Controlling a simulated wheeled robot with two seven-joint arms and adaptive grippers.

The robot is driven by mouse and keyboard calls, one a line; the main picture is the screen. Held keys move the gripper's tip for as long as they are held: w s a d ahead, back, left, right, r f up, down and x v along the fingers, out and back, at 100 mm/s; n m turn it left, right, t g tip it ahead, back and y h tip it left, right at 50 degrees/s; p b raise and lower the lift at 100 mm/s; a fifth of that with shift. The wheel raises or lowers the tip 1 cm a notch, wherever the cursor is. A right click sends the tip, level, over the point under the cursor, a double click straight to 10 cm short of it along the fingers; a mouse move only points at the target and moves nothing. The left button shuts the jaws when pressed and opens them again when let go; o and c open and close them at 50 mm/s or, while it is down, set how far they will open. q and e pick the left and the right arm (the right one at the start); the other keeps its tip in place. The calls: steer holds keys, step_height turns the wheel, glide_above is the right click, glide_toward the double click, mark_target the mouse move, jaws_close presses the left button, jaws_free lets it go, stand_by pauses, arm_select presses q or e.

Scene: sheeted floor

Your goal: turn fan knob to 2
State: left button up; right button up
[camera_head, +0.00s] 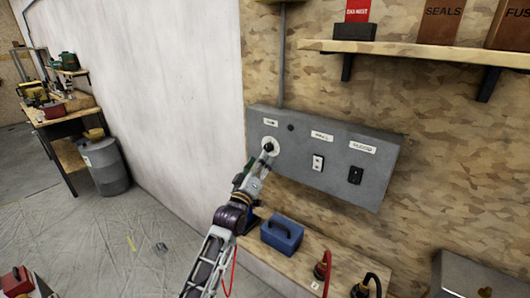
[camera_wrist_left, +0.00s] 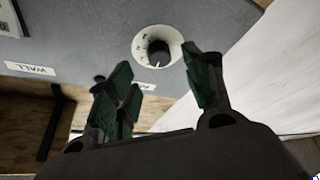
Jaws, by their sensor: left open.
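The grey control panel (camera_head: 335,178) is on the wood-patterned wall. At its left end is a round white dial (camera_head: 276,144) under a small white label. My left gripper (camera_head: 267,153) is in front of this dial and partly covers it. In the left wrist view, the dial (camera_wrist_left: 142,46) carries a dark round knob (camera_wrist_left: 158,53). The open green-padded fingers of my left gripper (camera_wrist_left: 165,85) point toward the dial, with nothing between them. The knob appears beyond the fingertips, nearer the right finger; I cannot tell whether they touch. The knob's setting is too small to read. My right gripper is out of view.
A white switch (camera_head: 318,163) and a black switch (camera_head: 355,175) sit further right on the panel. Below it, a blue box (camera_head: 282,234) and red-and-black connectors (camera_head: 322,266) stand on a wooden bench. A shelf (camera_head: 420,52) is above.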

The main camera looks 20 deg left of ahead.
mark_target(267, 149)
arm_select(q)
steer(key=shift+p+x, duration=0.45)
steer(key=shift+x, duration=2.1)
steer(key=shift+c, duration=0.4)
steer(key=c, duration=0.9)
